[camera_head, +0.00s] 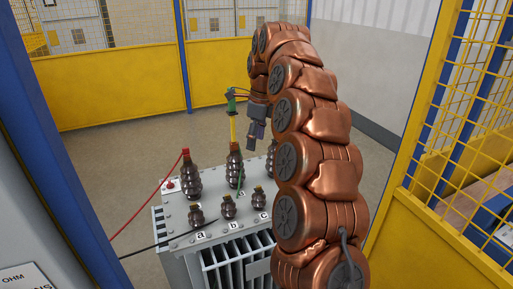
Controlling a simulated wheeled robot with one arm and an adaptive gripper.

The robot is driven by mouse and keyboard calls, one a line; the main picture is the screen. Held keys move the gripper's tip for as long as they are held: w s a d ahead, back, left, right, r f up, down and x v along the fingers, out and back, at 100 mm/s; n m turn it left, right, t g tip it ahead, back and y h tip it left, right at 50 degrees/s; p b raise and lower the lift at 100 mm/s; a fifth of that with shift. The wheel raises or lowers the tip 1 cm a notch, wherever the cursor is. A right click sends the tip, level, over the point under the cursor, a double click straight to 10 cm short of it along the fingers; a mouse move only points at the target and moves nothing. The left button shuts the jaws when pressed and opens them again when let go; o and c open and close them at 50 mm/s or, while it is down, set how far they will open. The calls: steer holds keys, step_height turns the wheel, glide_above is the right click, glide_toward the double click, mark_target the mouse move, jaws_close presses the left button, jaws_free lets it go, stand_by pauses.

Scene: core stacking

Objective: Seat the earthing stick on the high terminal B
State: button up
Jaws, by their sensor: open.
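The earthing stick (233,127) is a yellow rod with a green head (231,97). It stands upright over the middle tall brown bushing, high terminal B (235,168); its lower end meets the bushing's top in the picture, but I cannot tell how firmly it sits. A thin green lead (241,181) hangs beside that bushing. My gripper (254,134) is open, just right of the yellow rod, pointing down. No gap in depth can be judged. My copper-coloured arm covers the transformer's right side.
The grey transformer (165,229) also carries a tall left bushing (191,179) with a red lead (147,208), and short bushings (228,207) in front, above labels a, b, c. A black lead (152,247) lies at left. Yellow panels (115,88) and mesh fencing (463,120) surround open floor.

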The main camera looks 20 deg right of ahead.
steer(key=shift+s+a+f+n, duration=0.15)
steer(key=shift+a+f+n, duration=0.05)
steer(key=shift+f+n, duration=0.45)
steer(key=s+a+n+g, duration=0.1)
steer(key=s+a+n, duration=0.4)
steer(key=s+n, duration=0.3)
steer(key=s+a+n, duration=0.5)
steer(key=s+n, duration=0.1)
steer(key=s, duration=0.4)
steer(key=s+f+n, duration=0.3)
steer(key=s, duration=0.5)
steer(key=s+f+n+g, duration=0.1)
steer(key=s+f+n, duration=0.3)
steer(key=s, duration=0.4)
steer(key=s+f+n+h, duration=0.1)
steer(key=s+f+n, duration=0.3)
steer(key=s, duration=0.5)
steer(key=shift+g, duration=0.4)
